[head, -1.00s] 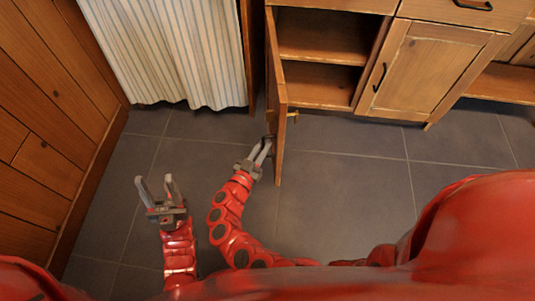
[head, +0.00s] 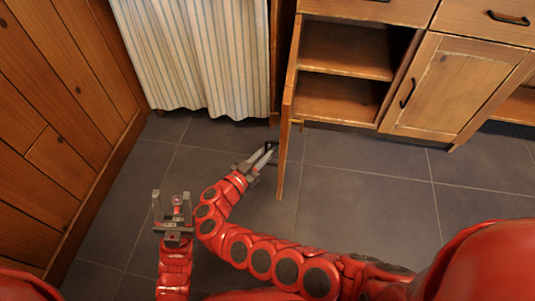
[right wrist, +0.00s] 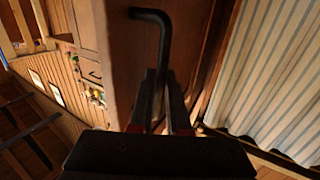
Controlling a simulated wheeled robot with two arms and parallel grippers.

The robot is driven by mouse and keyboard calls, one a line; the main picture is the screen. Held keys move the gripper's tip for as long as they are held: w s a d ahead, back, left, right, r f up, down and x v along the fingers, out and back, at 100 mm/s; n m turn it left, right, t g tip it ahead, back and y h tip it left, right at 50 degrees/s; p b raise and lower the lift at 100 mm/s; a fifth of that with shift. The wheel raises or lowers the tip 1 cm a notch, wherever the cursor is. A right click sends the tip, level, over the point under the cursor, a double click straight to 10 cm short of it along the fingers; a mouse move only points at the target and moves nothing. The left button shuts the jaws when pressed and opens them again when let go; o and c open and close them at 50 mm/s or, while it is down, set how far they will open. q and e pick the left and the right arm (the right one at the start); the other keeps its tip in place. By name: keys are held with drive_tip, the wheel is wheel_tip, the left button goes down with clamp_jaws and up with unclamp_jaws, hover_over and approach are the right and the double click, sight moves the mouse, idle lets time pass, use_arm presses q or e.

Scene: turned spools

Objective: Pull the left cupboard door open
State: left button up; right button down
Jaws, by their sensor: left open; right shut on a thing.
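The left cupboard door (head: 286,140) stands wide open, swung out from the cupboard and seen nearly edge-on in the head view. Its wooden face also fills the middle of the right wrist view (right wrist: 125,65). The dark bent handle (right wrist: 155,18) is on that face. My right gripper (head: 267,152) is at the door's outer side, its fingers (right wrist: 161,90) shut on the handle. The exact contact is dark. My left gripper (head: 172,198) is open and empty, to the left of my right arm above the floor.
The open cupboard shows an empty shelf (head: 345,52). A closed door (head: 432,85) with a black handle is to its right, with drawers above. A striped curtain (head: 195,60) hangs left of the open door. A plank wooden front (head: 60,110) bounds the left. Tiled floor (head: 350,195) is clear.

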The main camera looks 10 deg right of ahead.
drive_tip(key=shift+w, duration=0.1)
drive_tip(key=c, duration=0.9)
unclamp_jaws()
